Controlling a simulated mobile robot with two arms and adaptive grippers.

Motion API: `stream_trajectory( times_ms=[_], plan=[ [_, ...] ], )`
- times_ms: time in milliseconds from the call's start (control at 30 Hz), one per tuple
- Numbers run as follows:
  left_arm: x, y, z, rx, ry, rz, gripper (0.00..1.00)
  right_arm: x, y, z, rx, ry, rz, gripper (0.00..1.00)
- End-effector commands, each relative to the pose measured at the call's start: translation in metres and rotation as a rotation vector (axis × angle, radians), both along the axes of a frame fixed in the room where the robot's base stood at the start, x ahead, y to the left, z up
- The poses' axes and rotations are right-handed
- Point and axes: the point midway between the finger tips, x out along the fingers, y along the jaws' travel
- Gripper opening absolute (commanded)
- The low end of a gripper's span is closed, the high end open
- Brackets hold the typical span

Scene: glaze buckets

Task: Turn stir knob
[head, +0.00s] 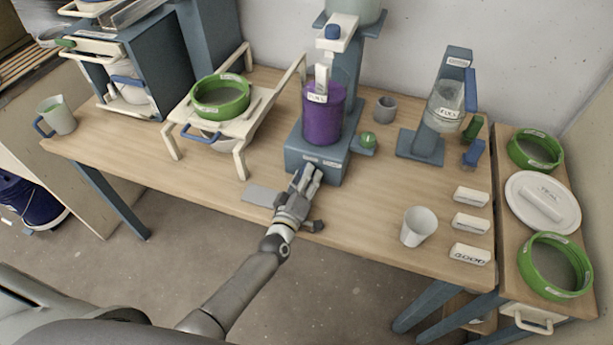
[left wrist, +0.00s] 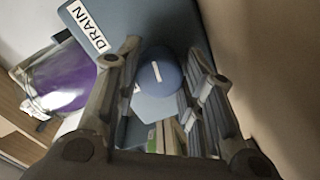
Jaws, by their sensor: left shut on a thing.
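The mixing stand has a blue-grey base (head: 318,158), with small labels along its front. A purple bucket (head: 322,118) stands on the base. My left gripper (head: 305,180) is at the front of the base, and its fingers hide what lies between them in the head view. In the left wrist view, a round blue knob (left wrist: 158,74) with a white mark line sits between the fingers, which are shut on it. A white label reading DRAIN (left wrist: 88,28) is close by on a blue surface. The purple bucket (left wrist: 62,85) shows at the left. My right gripper is not in view.
A green round piece (head: 368,139) sits right of the base. A grey plate (head: 262,196) lies left of my gripper. A white cup (head: 419,227) and several white blocks (head: 471,196) stand at right. A sieve stand (head: 215,125) is at left. The table's front middle is mostly clear.

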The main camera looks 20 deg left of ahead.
Motion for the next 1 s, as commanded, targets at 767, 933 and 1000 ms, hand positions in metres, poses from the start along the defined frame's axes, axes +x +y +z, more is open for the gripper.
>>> stream_trajectory(
  times_ms=[767, 933, 1000],
  plan=[
    [-0.0007, -0.0005, -0.0016, 0.039, 0.002, -0.001, 0.57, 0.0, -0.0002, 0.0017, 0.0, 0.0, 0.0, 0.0],
    [-0.0003, -0.0003, -0.0009, 0.039, 0.0, 0.0, 0.58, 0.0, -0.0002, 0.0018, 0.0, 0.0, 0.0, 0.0],
    [-0.0002, -0.0002, -0.0007, 0.039, 0.0, 0.0, 0.58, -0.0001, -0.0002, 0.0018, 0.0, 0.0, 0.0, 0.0]
  ],
)
